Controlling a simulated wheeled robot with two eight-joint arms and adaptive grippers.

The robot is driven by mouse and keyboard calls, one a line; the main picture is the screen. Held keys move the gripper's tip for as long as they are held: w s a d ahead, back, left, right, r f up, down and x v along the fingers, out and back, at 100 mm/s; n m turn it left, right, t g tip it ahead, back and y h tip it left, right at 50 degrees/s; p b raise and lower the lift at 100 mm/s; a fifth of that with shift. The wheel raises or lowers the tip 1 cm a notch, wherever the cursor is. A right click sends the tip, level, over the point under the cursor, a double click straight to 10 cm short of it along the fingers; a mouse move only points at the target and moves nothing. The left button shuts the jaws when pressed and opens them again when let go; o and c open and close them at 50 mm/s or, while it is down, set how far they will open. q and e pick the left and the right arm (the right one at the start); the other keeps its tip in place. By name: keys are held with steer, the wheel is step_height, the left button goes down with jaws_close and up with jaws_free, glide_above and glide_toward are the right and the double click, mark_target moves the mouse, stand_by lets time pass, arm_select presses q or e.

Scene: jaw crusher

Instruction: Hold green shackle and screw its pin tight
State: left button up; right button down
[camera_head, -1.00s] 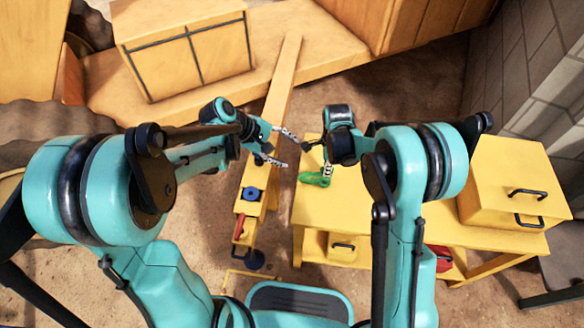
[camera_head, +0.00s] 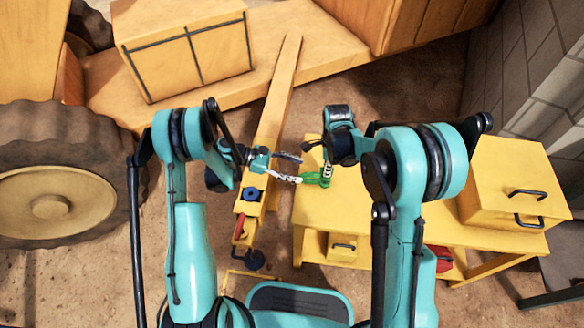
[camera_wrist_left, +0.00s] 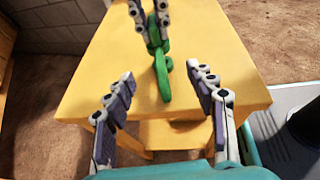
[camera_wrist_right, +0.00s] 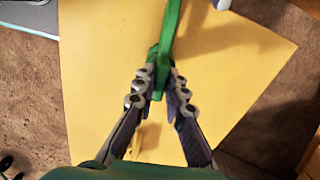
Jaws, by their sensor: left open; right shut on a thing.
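The green shackle (camera_head: 315,178) is at the left end of the yellow table, and my right gripper (camera_head: 327,170) is shut on it. In the right wrist view the shackle (camera_wrist_right: 168,45) runs up from between my right fingertips (camera_wrist_right: 160,85). My left gripper (camera_head: 290,168) is open and empty, just left of the shackle. In the left wrist view the shackle (camera_wrist_left: 163,75) lies ahead of my open left fingers (camera_wrist_left: 160,90), with the right fingers on its far part. I cannot make out the pin separately from the shackle.
The yellow table top (camera_head: 370,205) is mostly clear. A yellow box with black handles (camera_head: 510,185) stands at its right end. A long yellow beam (camera_head: 280,85) with a blue knob (camera_head: 251,194) runs left of the table. A large wheel (camera_head: 60,195) stands at far left.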

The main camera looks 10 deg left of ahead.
mark_target(320, 176)
arm_select(q)
steer(key=x, duration=1.1)
jaws_close()
steer(key=shift+w, duration=0.1)
stand_by(0.7)
